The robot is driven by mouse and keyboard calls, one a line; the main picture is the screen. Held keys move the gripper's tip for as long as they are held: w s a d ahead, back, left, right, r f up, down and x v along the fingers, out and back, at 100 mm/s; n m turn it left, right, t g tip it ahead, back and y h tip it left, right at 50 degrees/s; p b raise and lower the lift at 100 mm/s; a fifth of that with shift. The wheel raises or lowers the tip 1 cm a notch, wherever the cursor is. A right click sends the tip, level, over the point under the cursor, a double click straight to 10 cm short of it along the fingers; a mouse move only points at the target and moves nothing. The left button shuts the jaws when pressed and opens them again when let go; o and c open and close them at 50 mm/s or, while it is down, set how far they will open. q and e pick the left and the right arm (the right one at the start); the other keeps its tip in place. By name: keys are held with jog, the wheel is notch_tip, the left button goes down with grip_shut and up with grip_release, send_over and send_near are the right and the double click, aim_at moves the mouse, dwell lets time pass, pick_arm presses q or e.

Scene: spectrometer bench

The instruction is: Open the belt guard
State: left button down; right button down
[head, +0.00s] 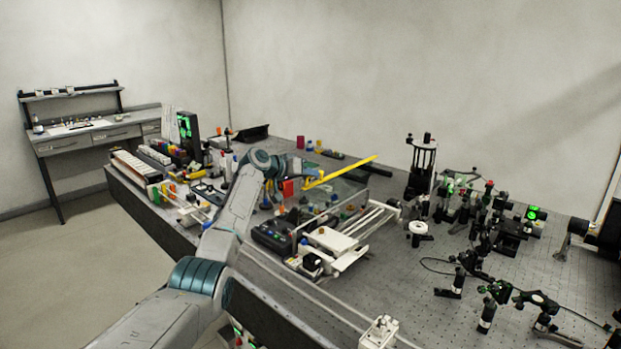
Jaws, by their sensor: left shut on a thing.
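The belt guard looks like a clear panel (345,191) with a long yellow bar (345,171) along its upper edge. It stands tilted up over a white belt unit (335,240) in the middle of the bench. My left arm reaches in from the lower left. My left gripper (303,181) is at the near left end of the yellow bar and is shut on the guard there. The fingertips are small and partly hidden by my wrist, so the exact grip is hard to see. My right gripper is not in view.
The perforated bench (395,290) carries optics posts (420,180) on the right. Racks and coloured vials (140,170) crowd the left end. A dark box (270,238) sits beside the belt unit. A white block (378,333) is at the near edge. A side desk (95,135) stands far left.

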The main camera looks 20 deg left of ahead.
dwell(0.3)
pick_arm(q)
jog(key=c, duration=1.5)
grip_release()
jog(key=b+v, duration=0.4)
jog(key=v, duration=0.6)
jog(key=shift+s+a+r, duration=0.1)
jog(key=shift+s+a, duration=0.15)
jog(key=shift+s, duration=0.05)
